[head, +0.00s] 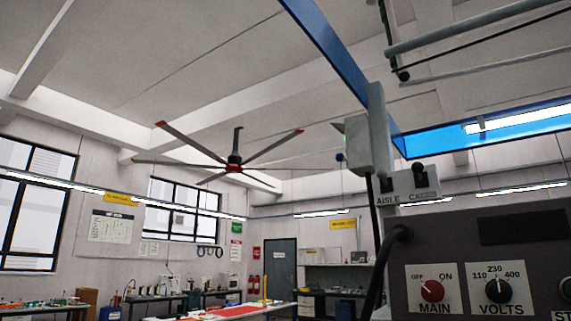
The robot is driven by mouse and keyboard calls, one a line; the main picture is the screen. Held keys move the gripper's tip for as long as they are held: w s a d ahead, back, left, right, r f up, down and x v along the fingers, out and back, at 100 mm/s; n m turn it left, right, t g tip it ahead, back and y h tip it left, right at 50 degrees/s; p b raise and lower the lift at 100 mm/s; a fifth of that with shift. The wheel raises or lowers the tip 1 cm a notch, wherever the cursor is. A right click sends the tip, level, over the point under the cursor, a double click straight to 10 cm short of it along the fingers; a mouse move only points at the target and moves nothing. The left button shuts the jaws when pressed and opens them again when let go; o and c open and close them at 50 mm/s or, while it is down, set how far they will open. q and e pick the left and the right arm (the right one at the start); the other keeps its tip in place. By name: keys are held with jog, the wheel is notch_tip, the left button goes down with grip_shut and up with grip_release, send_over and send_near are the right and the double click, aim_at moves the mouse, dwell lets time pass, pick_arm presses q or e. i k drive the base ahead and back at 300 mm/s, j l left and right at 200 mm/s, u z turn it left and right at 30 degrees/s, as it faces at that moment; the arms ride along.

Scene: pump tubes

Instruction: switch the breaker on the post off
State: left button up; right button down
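A grey post (377,108) stands right of centre, in front of a blue overhead beam. A pale grey box (358,146) is fixed on its left side. Below it is a small switch plate (404,186) with two black switches, labelled AISLE and what looks like CAGE. The AISLE switch (386,184) sits lower in the picture than the other switch (419,169). I cannot tell which of these is the breaker, nor read an on or off setting. Neither of my grippers is in view.
A dark control panel (460,250) fills the lower right, with a red MAIN knob (432,291) and a black VOLTS knob (498,290). A black cable (383,265) curves down beside it. Workbenches (225,312) and a grey door (281,270) are far behind.

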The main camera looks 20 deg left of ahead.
aim_at(340, 157)
jog(key=j+u, duration=0.1)
jog(key=j, duration=0.6)
jog(key=z, duration=0.55)
jog(key=i+j+z, duration=0.2)
jog(key=j+z, duration=0.2)
jog(key=i+j+z, duration=0.1)
jog(key=j+z, duration=0.3)
jog(key=j, duration=0.25)
jog(key=j+z, duration=0.4)
jog(key=j, duration=0.2)
jog(key=j+z, duration=0.4)
jog(key=j, duration=0.15)
jog(key=k+j, duration=0.1)
jog(key=j, duration=0.9)
jog(key=k+j, duration=0.15)
jog(key=j, duration=0.35)
jog(key=k+j+z, duration=0.1)
jog(key=j, duration=0.4)
